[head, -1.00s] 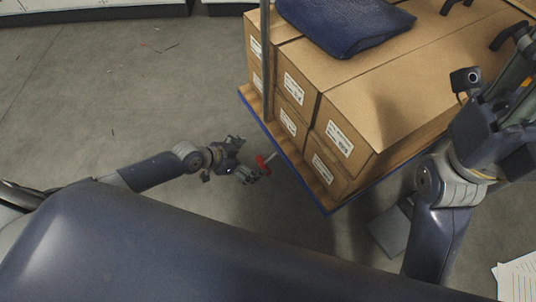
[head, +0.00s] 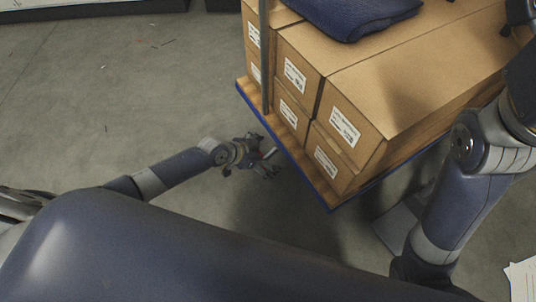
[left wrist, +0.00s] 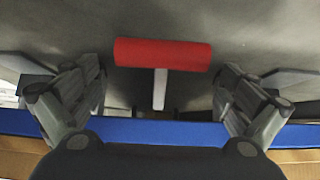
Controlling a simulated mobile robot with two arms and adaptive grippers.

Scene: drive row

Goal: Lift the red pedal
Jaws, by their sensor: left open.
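The red pedal (left wrist: 162,54) is a red bar on a pale metal stem (left wrist: 160,89), in the upper middle of the left wrist view. In the head view my left gripper mostly hides the pedal, and part of the stem shows beside the cart. My left gripper (head: 266,168) is low beside the cart's near blue edge. It also shows in the left wrist view (left wrist: 157,98), open, with one finger on each side of the stem and neither seen touching the pedal.
A wooden cart deck with a blue edge (head: 300,172) carries several cardboard boxes (head: 345,130) and a folded dark blue cloth (head: 350,14). Papers (head: 522,280) lie at the lower right.

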